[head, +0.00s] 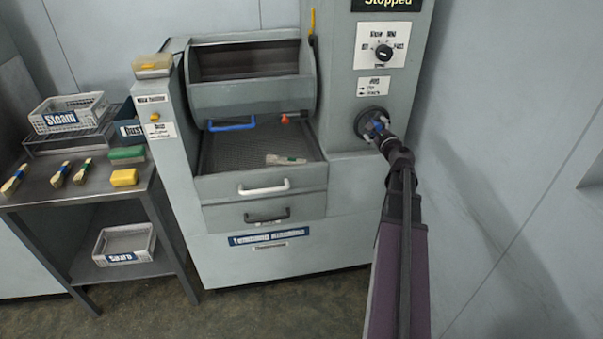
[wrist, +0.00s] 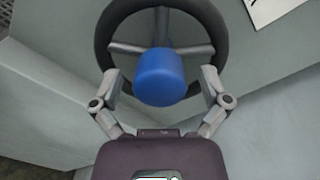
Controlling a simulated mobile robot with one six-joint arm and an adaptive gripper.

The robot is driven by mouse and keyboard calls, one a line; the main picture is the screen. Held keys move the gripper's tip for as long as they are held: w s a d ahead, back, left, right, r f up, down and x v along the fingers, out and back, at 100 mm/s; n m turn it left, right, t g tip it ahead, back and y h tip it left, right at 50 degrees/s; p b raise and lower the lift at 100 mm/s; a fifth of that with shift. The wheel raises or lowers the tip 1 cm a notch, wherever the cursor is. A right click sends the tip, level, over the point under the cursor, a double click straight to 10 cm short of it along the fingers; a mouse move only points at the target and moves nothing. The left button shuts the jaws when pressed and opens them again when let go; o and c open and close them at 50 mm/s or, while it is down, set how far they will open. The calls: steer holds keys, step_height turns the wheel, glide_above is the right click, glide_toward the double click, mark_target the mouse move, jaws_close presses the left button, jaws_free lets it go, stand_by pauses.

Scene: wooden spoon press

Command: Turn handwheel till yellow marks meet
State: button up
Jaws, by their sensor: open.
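The handwheel (head: 362,124) is a dark ring on the right front of the grey machine, below a small label. In the wrist view the handwheel (wrist: 103,37) shows close up, with grey spokes and a blue hub or knob (wrist: 160,76) in front of them. My gripper (wrist: 163,82) is open, with one finger on each side of the blue part; whether the fingers touch it I cannot tell. In the head view my gripper (head: 381,131) is at the wheel and hides part of it. I see no yellow marks on the wheel; its lower rim is partly hidden.
Above the wheel are a dial (head: 383,53) and a "Stopped" display (head: 388,4). Left of my arm are an open drum (head: 250,95), a mesh tray and drawers with a white handle (head: 264,189). A side table (head: 90,200) holds brushes and baskets. A wall stands close on the right.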

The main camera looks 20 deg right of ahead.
steer(key=m, duration=0.7)
steer(key=shift+d+m, duration=0.1)
steer(key=shift+m, duration=0.3)
steer(key=shift+s, duration=0.3)
steer(key=v, duration=1.4)
steer(key=w+a+f+n+g+y+p, duration=0.1)
steer(key=w+a+n+g+y+p, duration=0.1)
steer(key=a+n, duration=0.5)
steer(key=w+a+f+n+g+y+p, duration=0.1)
steer(key=w+a+n+g+y+p, duration=0.1)
steer(key=a+n, duration=0.4)
steer(key=w+a+f+n+g+y+p, duration=0.1)
steer(key=a+n, duration=0.6)
steer(key=a, duration=0.7)
steer(key=shift+w+f+n+g+y+p, duration=0.25)
steer(key=shift+w+g+y+p, duration=0.6)
steer(key=shift+g+y+p, duration=0.75)
steer(key=shift+a+y, duration=0.1)
steer(key=shift+y, duration=0.3)
